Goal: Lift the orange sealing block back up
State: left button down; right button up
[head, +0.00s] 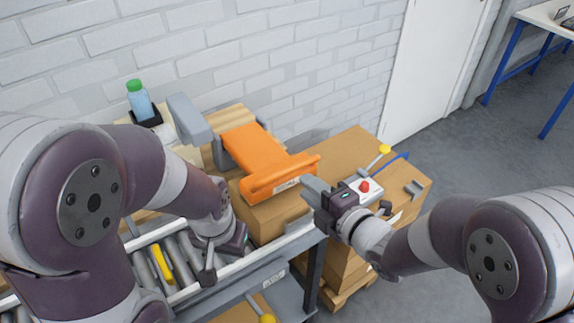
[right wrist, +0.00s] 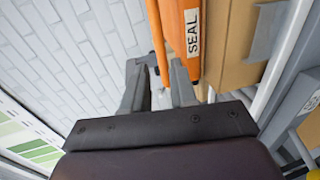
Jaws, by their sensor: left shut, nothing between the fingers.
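The orange sealing block (head: 255,150) sits on top of a cardboard box beside the conveyor, with a bar handle (head: 283,175) across its near end. In the right wrist view, its orange front face (right wrist: 188,40) carries a SEAL label. My right gripper (head: 312,188) is just below and right of the bar's right end. In the right wrist view its fingers (right wrist: 158,88) stand apart, with the orange bar (right wrist: 157,45) in line with the gap; I see no clear grip. My left gripper (head: 208,275) is shut and empty, low over the conveyor, left of the box.
A roller conveyor (head: 185,265) runs at the lower left. A green-capped bottle (head: 140,100) stands behind. A control box with a red button (head: 364,187) and a yellow-knobbed lever (head: 384,149) sit right of my right gripper. A white brick wall closes the back.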

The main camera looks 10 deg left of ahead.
aim_at(290, 172)
jog(key=x, duration=1)
jog(key=shift+w+a+f+p, duration=0.15)
jog(key=shift+w+p, duration=0.15)
jog(key=shift+p, duration=0.1)
grip_shut()
